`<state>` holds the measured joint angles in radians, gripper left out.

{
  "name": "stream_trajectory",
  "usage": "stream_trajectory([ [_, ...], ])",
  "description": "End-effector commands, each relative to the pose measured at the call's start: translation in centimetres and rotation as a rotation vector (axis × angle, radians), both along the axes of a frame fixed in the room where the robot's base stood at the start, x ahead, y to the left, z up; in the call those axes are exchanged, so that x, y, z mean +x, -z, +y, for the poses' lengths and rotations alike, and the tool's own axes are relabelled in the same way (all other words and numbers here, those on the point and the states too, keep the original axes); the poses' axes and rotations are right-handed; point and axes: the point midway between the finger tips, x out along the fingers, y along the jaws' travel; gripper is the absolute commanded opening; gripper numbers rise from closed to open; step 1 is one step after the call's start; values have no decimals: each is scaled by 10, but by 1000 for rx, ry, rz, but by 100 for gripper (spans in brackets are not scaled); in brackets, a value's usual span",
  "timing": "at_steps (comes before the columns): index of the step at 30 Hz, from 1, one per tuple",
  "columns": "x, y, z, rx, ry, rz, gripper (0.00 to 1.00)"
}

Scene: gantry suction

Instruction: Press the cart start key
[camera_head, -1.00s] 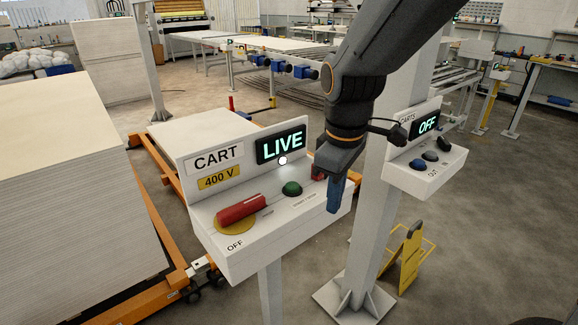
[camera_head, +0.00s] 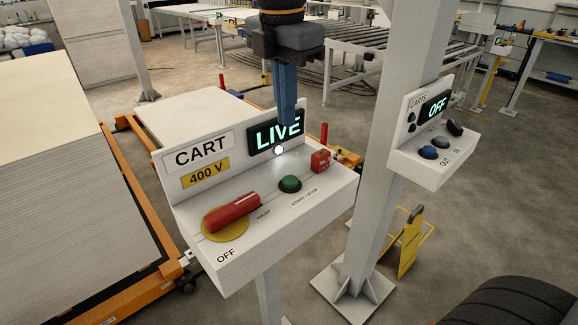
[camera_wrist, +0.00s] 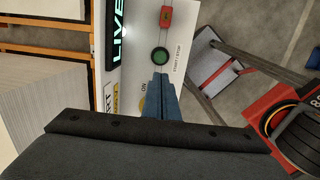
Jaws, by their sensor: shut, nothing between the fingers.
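The cart panel (camera_head: 215,246) is a white box on a post, with a CART label, a yellow 400 V label and a display (camera_head: 276,132) lit LIVE. A green round key (camera_head: 290,184) sits above the START / STOP label; it also shows in the wrist view (camera_wrist: 160,56). A red rotary handle (camera_head: 232,212) lies on a yellow disc beside OFF, and a small red block (camera_head: 320,160) sits at the right end. My gripper (camera_head: 288,124) is shut and empty, pointing down above the green key, apart from it, partly covering the display. In the wrist view its fingertips (camera_wrist: 161,76) appear just below the key.
A second panel (camera_head: 429,165) marked CARTS, its display reading OFF, is on the grey column (camera_head: 382,190) to the right. A yellow stand (camera_head: 411,243) is on the floor. Stacked boards (camera_head: 70,200) and an orange-framed cart (camera_head: 145,292) stand left.

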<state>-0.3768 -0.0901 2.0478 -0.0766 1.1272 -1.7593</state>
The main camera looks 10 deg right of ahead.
Motion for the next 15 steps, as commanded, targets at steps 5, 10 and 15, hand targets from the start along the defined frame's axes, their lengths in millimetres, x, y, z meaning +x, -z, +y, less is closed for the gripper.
stream_trajectory([
  [5, 1, 16, -2, -1, 3, 4, 0],
  [10, 2, 47, -4, -3, 4, 6, 0],
  [15, 5, 81, -5, -2, 3, 5, 0],
])
